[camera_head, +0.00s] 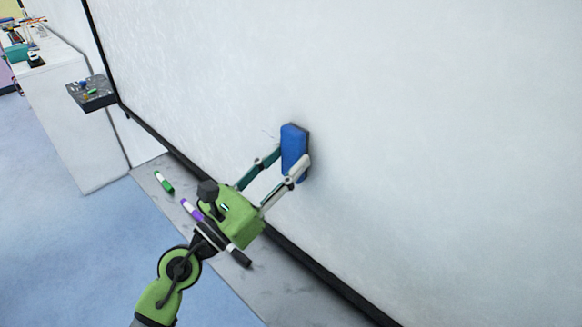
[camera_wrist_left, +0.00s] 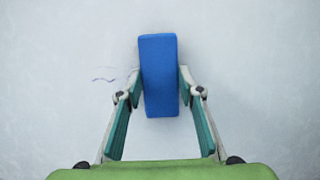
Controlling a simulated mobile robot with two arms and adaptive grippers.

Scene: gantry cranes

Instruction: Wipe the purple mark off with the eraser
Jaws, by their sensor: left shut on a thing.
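The blue eraser (camera_head: 293,143) is held between the fingers of my left gripper (camera_head: 283,167), close against the whiteboard (camera_head: 430,110). I cannot tell whether it presses on the surface. In the left wrist view the eraser (camera_wrist_left: 159,75) stands nearly upright, and my left gripper (camera_wrist_left: 158,85) is shut on its sides. A faint, thin purplish mark (camera_wrist_left: 104,79) shows on the board just left of the eraser. In the head view, the faint mark (camera_head: 268,133) is up and left of the fingers. Part of it may be hidden behind the eraser or finger. My right gripper is not in view.
On the grey ledge (camera_head: 285,289) below the board lie a green marker (camera_head: 164,182), a purple marker (camera_head: 191,208) and a black marker (camera_head: 239,256), near my left arm. A dark tray (camera_head: 92,94) with small items sits at the far left by a white cabinet (camera_head: 75,130).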

